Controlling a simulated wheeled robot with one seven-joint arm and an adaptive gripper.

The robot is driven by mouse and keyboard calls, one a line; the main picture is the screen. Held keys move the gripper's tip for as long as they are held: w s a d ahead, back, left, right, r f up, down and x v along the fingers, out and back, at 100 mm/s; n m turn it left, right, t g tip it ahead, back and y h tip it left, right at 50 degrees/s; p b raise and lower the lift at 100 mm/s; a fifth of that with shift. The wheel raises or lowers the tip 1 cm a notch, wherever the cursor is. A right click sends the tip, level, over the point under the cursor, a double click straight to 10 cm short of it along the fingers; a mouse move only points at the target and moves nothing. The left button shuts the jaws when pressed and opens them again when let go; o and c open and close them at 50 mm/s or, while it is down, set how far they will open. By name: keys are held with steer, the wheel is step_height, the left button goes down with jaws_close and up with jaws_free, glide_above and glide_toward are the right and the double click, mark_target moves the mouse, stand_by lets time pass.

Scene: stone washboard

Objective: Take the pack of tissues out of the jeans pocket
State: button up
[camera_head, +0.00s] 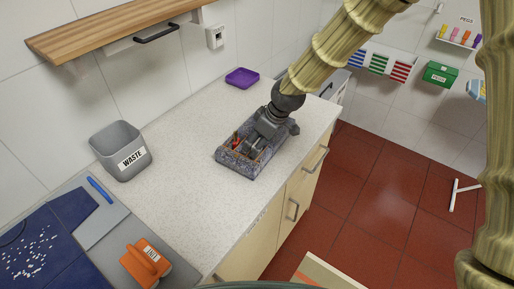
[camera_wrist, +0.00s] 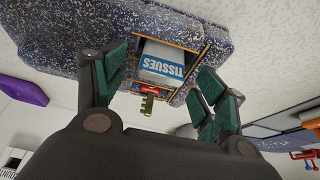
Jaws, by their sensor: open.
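The pack of tissues (camera_wrist: 163,62) is white and blue, marked TISSUES, and sits inside an orange-edged pocket (camera_wrist: 187,45). The pocket belongs to a speckled blue-grey jeans piece (camera_wrist: 60,40), which lies on the counter in the head view (camera_head: 236,168). A red item (camera_wrist: 150,90) with a brass key (camera_wrist: 147,104) shows at the pocket's near edge, beside the pack. My gripper (camera_wrist: 160,78) is open, with its green-padded fingers apart on either side of the pocket and nothing held between them. In the head view my gripper (camera_head: 256,142) is over the jeans piece and hides part of it.
A grey waste bin (camera_head: 121,160) stands at the counter's left, and a purple tray (camera_head: 242,77) lies at the back. An orange-handled tool (camera_head: 146,262) and dark blue cloth (camera_head: 40,245) are at the lower left. The counter's front edge is close to the jeans piece; the counter's middle is clear.

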steer(key=shift+x, duration=0.8)
steer(key=shift+c, duration=0.4)
steer(key=c, duration=0.8)
steer(key=shift+r, duration=0.15)
